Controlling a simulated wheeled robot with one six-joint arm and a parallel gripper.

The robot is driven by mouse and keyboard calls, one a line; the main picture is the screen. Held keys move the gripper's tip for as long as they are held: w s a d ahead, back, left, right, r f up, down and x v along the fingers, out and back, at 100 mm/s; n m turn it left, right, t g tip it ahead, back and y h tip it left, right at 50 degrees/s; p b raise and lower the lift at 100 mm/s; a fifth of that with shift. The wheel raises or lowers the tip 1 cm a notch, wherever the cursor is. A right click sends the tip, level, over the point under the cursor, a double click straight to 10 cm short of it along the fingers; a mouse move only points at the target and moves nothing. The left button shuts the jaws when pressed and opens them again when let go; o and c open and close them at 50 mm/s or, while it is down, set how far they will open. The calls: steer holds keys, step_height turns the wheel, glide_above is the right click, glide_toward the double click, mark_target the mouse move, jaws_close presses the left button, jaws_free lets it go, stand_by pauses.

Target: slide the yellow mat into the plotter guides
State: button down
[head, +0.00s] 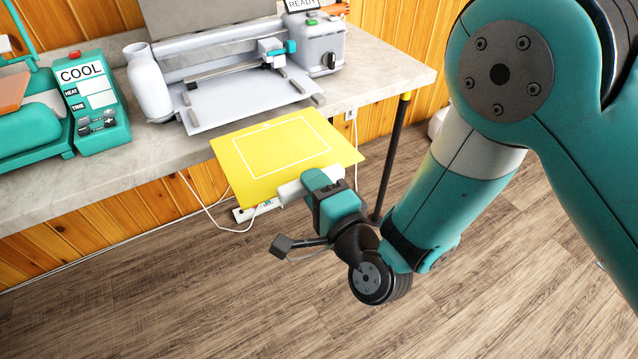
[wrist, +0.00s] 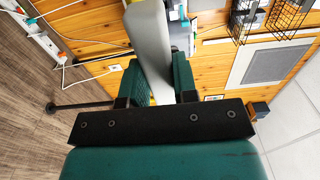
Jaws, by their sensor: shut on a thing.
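The yellow mat (head: 248,178) is a flat sheet with a white printed outline, held out in front of the counter in the head view. My gripper (head: 316,182) is shut on the pale bar (head: 291,191) at its near edge. The wrist view shows this bar (wrist: 150,45) between the two fingers, with only a sliver of yellow below. The plotter (head: 235,70) stands on the counter behind the mat. Its grey bed (head: 235,103) carries small guide pieces (head: 297,86) at the sides. The mat's far edge appears short of the bed; the exact gap and height are unclear.
A teal heat press with a COOL panel (head: 90,100) is further left. The counter (head: 400,77) has bare room at right. A black table leg (head: 392,155) and white cables hang below.

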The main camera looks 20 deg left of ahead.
steer(key=shift+w+a+p, duration=0.4)
steer(key=shift+p, duration=0.15)
